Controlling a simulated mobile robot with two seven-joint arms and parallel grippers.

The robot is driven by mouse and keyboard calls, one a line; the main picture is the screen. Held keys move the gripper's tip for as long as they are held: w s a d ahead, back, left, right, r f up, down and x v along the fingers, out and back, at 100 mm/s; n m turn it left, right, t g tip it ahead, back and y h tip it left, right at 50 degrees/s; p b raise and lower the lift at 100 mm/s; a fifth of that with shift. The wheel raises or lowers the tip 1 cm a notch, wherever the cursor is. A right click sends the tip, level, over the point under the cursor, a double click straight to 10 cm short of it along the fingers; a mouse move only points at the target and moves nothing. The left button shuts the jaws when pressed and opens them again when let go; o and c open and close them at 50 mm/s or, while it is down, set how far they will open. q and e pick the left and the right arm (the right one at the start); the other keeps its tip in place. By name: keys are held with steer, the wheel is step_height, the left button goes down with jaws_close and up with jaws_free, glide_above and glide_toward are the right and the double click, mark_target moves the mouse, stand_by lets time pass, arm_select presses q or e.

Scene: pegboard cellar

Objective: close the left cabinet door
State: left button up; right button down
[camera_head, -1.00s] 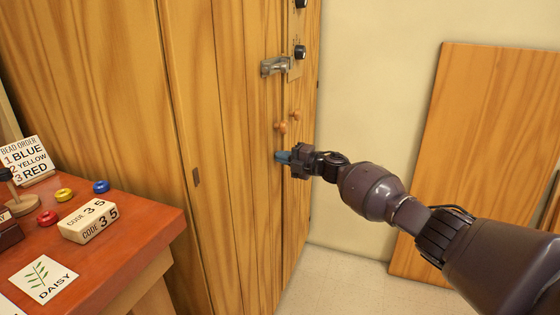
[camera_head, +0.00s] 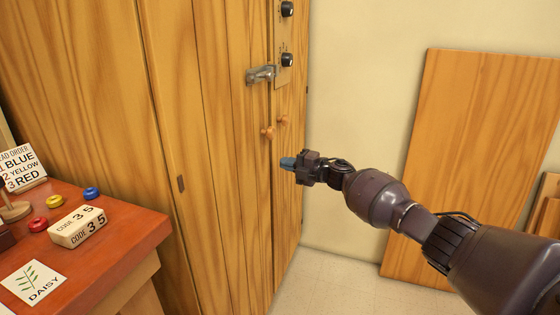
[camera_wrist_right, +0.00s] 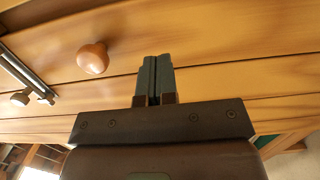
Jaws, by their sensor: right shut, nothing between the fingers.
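The tall wooden cabinet fills the middle of the head view. Its left door (camera_head: 237,170) looks flush or nearly flush with the right door (camera_head: 284,185); I cannot tell whether a small gap is left. Each door has a round wooden knob, the left one (camera_head: 267,132) and the right one (camera_head: 284,121). A metal latch (camera_head: 262,74) sits above them. My right gripper (camera_head: 287,162) is shut and empty, just below the knobs in front of the doors. In the right wrist view its fingers (camera_wrist_right: 154,80) point at the wood, beside a knob (camera_wrist_right: 92,58). My left gripper is out of view.
A red-topped table (camera_head: 110,235) at the left holds a code block (camera_head: 78,227), colored rings, a daisy card (camera_head: 34,283) and a bead order sign (camera_head: 20,168). Black dials (camera_head: 288,60) are on the right door. A wooden board (camera_head: 465,150) leans on the wall. Floor there is clear.

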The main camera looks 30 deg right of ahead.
arm_select(q)
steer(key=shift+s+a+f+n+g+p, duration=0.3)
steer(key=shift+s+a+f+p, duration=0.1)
steer(key=shift+p, duration=0.35)
arm_select(e)
steer(key=v, duration=0.8)
steer(key=shift+d+f, duration=0.3)
steer(key=shift+d, duration=0.2)
